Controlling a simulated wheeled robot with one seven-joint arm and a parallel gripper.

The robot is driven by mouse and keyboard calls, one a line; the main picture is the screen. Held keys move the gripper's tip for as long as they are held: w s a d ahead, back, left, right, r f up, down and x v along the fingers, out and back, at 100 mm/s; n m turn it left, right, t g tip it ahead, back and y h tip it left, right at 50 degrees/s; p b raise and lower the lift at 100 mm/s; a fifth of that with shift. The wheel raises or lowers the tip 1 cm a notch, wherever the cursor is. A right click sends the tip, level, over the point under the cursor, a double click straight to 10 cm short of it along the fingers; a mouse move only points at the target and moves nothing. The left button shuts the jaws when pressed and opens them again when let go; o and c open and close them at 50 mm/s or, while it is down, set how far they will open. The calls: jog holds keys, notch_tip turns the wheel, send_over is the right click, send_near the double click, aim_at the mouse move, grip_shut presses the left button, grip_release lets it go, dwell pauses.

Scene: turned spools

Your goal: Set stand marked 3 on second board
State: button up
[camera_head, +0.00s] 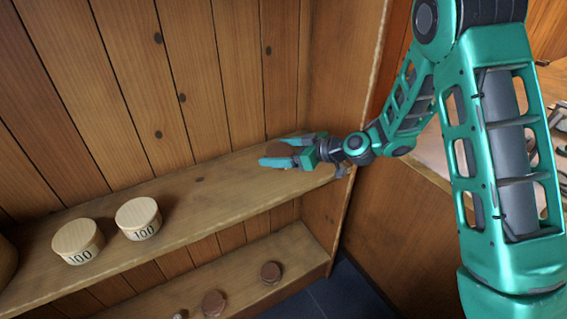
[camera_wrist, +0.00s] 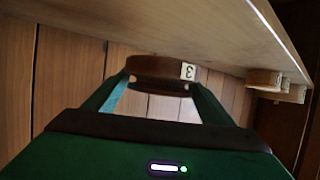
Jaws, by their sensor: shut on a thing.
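My gripper (camera_head: 282,153) is over the right end of the upper visible board (camera_head: 225,190) in the head view. It is shut on a round brown stand (camera_wrist: 155,75), held between the two fingers in the wrist view. The stand carries a white label with a black 3 (camera_wrist: 188,71). In the head view only a small brown patch of the stand shows between the fingers. The board also shows in the wrist view (camera_wrist: 190,35), close to the stand; I cannot tell whether they touch.
Two pale round tubs marked 100, the left one (camera_head: 78,241) and the right one (camera_head: 138,218), stand on the same board. Brown turned pieces (camera_head: 214,303) (camera_head: 270,273) sit on the lower board (camera_head: 290,257). The board between tubs and gripper is clear.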

jog(key=shift+w+d+f, duration=0.7)
jog(key=shift+w+d, duration=0.1)
jog(key=shift+w, duration=0.05)
jog(key=shift+f, duration=1.95)
jog(key=shift+f, duration=0.1)
jog(key=o, duration=1.2)
jog(key=shift+c, duration=0.2)
jog(key=v, duration=1.1)
jog(key=shift+s+d, duration=0.1)
jog(key=shift+s+d+r, duration=0.2)
jog(key=shift+d, duration=0.1)
